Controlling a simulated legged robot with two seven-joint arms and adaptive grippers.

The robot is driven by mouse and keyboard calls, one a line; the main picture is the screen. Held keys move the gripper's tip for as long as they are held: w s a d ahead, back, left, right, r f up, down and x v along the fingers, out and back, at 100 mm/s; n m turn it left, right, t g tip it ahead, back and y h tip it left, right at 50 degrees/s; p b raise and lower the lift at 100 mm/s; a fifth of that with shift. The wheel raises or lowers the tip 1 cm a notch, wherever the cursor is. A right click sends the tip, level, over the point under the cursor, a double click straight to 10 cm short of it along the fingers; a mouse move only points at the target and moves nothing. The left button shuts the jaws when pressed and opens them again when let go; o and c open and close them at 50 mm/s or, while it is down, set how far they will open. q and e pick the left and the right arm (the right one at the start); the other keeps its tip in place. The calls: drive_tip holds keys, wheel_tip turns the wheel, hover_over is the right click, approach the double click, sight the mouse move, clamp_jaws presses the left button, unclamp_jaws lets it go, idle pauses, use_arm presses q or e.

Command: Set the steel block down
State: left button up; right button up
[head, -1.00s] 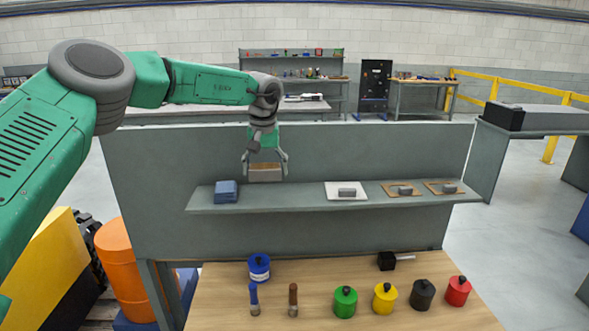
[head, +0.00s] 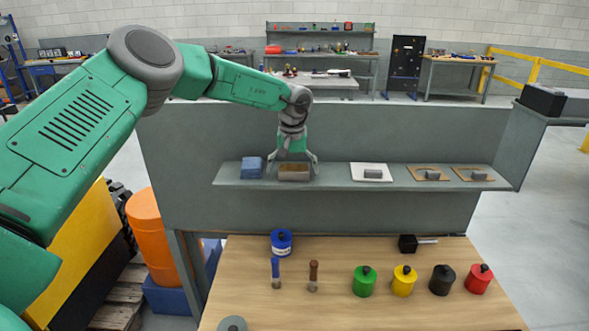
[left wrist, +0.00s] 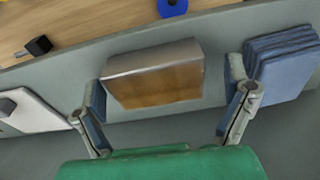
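The steel block (head: 294,173), with a grey top and brownish side, rests on the grey shelf (head: 330,181) right of the blue stack. My left gripper (head: 293,168) is over it, with a finger at each end. In the left wrist view the block (left wrist: 155,80) lies between the spread fingertips (left wrist: 165,95). A clear gap shows at its right end, while the left finger is very close to or touching it. The left gripper is open. My right gripper is out of view.
A blue stack (head: 252,167) stands close beside the left gripper. A white plate (head: 358,166) and two brown boards (head: 417,169) (head: 462,169), each with a small grey block, lie further right. Several coloured canisters stand on the wooden table (head: 335,260) below. Shelf between block and white plate is clear.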

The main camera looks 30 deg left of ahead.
sight(294, 172)
use_arm(q)
drive_tip(key=shift+d+r, duration=0.1)
drive_tip(key=shift+d+r, duration=0.1)
drive_tip(key=shift+r, duration=0.15)
wheel_tip(294, 172, up, 11)
drive_tip(key=s+b, duration=0.1)
drive_tip(key=b, duration=0.1)
drive_tip(key=shift+s+d+r, duration=0.15)
drive_tip(key=shift+s+d, duration=0.05)
drive_tip(key=shift+d, duration=0.25)
